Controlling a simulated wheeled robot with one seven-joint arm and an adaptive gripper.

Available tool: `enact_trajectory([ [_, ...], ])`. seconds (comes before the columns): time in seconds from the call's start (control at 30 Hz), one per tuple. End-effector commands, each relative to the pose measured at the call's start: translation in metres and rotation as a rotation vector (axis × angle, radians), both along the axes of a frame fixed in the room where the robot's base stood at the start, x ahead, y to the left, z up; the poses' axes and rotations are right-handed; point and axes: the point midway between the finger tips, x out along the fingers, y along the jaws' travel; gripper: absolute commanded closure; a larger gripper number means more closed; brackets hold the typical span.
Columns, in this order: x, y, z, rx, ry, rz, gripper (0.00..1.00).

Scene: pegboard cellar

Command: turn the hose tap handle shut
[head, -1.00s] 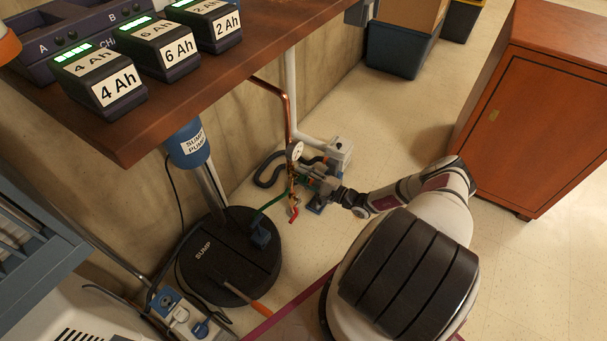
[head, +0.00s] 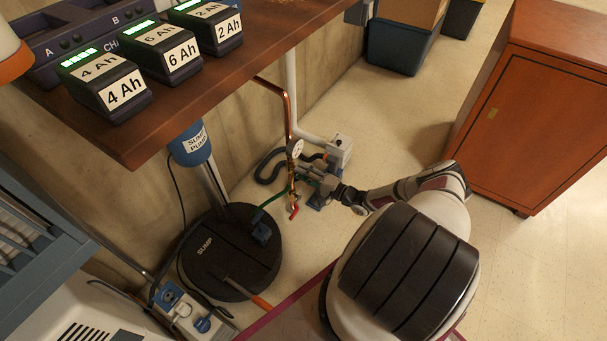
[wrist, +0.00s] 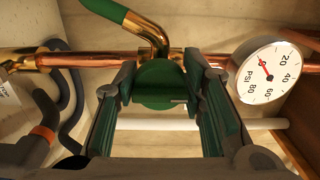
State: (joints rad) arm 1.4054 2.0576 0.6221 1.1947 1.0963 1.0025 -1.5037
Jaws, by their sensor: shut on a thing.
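The hose tap handle (wrist: 160,88) is a round green wheel in the middle of the wrist view, in front of a brass tap on a copper pipe. My gripper (wrist: 162,72) has one finger on each side of the wheel and is shut on it. In the head view my gripper (head: 308,181) reaches in from the right to the pipework; the handle is too small and covered there to make out. A green hose (wrist: 105,10) runs from the brass spout at the top of the wrist view.
A pressure gauge (wrist: 266,73) sits close right of my gripper. A black sump lid (head: 235,268) lies left, under a wooden bench (head: 130,148). An orange cabinet (head: 535,115) stands right; the floor between is clear.

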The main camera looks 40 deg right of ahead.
Motion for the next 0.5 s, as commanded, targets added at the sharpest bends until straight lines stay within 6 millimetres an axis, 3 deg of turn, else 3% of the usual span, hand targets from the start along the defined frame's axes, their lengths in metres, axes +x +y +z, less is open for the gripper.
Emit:
enact_trajectory([
  [0.1,0.0003,0.0014,-0.0006,0.000,0.001,0.002,0.91],
  [0.13,0.0003,0.0015,-0.0006,0.000,0.001,0.002,0.61],
  [0.2,0.0003,0.0014,-0.0006,0.000,0.001,0.002,0.45],
  [0.5,-0.0002,0.0003,-0.0002,0.001,0.001,0.001,0.44],
])
